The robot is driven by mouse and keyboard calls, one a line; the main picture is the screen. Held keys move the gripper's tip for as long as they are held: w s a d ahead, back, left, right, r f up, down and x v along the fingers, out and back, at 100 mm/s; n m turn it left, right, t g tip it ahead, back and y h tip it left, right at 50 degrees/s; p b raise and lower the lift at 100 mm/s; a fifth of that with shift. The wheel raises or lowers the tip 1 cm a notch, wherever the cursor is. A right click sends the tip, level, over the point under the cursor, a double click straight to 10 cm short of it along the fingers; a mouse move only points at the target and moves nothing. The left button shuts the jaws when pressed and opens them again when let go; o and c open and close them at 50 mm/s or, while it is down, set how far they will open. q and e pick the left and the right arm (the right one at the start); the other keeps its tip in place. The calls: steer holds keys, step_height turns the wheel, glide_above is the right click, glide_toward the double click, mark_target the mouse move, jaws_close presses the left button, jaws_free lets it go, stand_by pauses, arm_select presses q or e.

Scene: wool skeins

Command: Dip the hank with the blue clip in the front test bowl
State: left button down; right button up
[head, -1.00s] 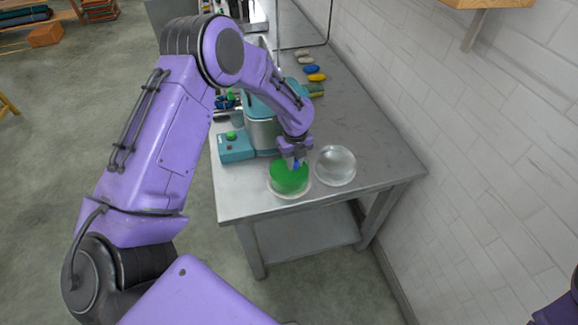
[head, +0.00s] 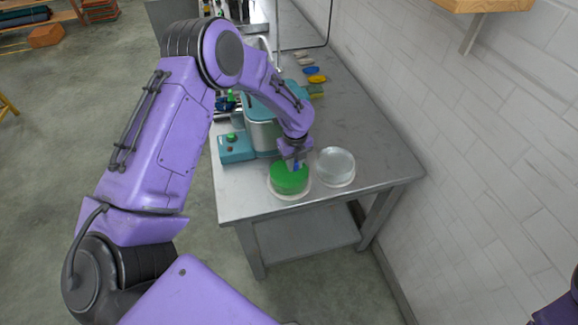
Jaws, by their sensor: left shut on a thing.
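My left gripper (head: 294,161) is shut on the blue clip (head: 297,166), just above a bowl of green liquid (head: 290,180) near the table's front edge. The hank under the clip cannot be made out; the gripper and the green in the bowl hide it or blend with it. A second bowl (head: 336,166), clear and whitish, stands just right of the green one. At the right picture edge a dark purple part of mine shows, but no right gripper is in view.
A teal and steel machine (head: 264,137) stands behind and left of the bowls on the metal table (head: 352,127). Several small coloured pieces (head: 312,71) lie farther back. The table's right part is clear, near the tiled wall (head: 480,140).

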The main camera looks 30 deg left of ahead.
arm_select(q)
steer(key=shift+s+d+r+p, duration=0.15)
steer(key=shift+d+r+p, duration=0.25)
steer(key=shift+p, duration=0.15)
steer(key=shift+s+d, duration=0.15)
steer(key=shift+d, duration=0.05)
steer(key=shift+r, duration=0.1)
step_height(320, 180, up, 6)
steer(key=p, duration=0.5)
steer(key=shift+f, duration=0.2)
steer(key=shift+r, duration=1.2)
steer(key=shift+r, duration=1.5)
